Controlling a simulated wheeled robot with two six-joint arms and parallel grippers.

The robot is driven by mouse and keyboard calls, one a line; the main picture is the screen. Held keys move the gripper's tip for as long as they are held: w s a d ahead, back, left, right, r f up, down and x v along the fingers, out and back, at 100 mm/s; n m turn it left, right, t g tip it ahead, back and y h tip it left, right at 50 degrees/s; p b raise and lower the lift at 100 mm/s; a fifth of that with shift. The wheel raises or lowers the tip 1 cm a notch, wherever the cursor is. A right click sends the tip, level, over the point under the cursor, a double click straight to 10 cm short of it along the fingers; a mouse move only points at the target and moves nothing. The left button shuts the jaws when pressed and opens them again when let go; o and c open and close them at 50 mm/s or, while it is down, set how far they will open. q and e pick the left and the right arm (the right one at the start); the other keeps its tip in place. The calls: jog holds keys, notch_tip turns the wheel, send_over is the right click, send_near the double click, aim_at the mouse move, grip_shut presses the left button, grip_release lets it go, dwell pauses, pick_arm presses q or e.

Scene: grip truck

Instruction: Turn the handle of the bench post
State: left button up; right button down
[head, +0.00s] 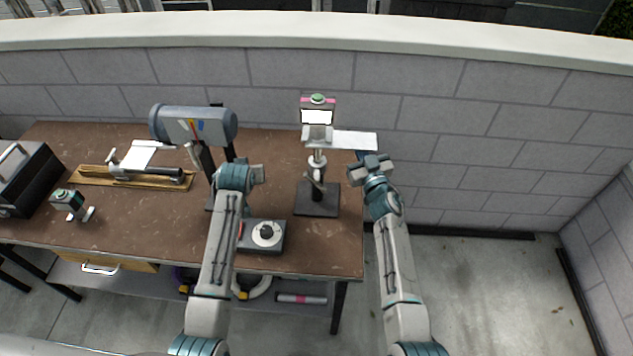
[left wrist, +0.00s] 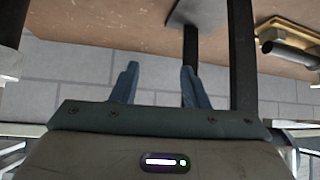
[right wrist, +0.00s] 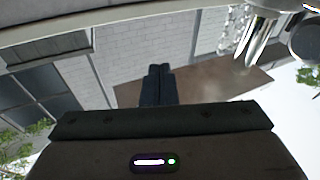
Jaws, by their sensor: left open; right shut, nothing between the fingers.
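A bench post (head: 316,161) stands near the right end of the table, a metallic column on a dark square base (head: 317,205). A small handle (head: 313,180) sticks out low on the column. On top is a head with a white face, pink edge and green cap. My left gripper (head: 258,174) is left of the post, apart from it; its fingers (left wrist: 158,82) are open and empty. My right gripper (head: 371,162) is right of the post, past the table's right edge; its fingers (right wrist: 158,84) are shut and empty. Shiny metal (right wrist: 262,35) shows in the right wrist view.
A grey cylinder (head: 185,124) on dark legs stands behind my left gripper. A dark box with a round knob (head: 266,237) lies at the table's front. A wooden board with a tool (head: 130,178) and a black case (head: 25,180) are left. A block wall (head: 450,110) runs behind.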

pick_arm(q)
jog(key=d+r+n+g+h, duration=0.1)
jog(key=d+r+g+h, duration=0.15)
jog(key=d+h, duration=0.35)
jog(key=g+h, duration=0.3)
jog(key=g, duration=0.2)
send_near(314, 180)
jog(key=x, duration=1.1)
jog(key=shift+w+f, duration=0.25)
jog(key=shift+f, duration=0.2)
jog(key=shift+c, duration=0.2)
grip_shut()
jog(key=shift+d+y, duration=0.1)
jog(key=shift+y, duration=0.6)
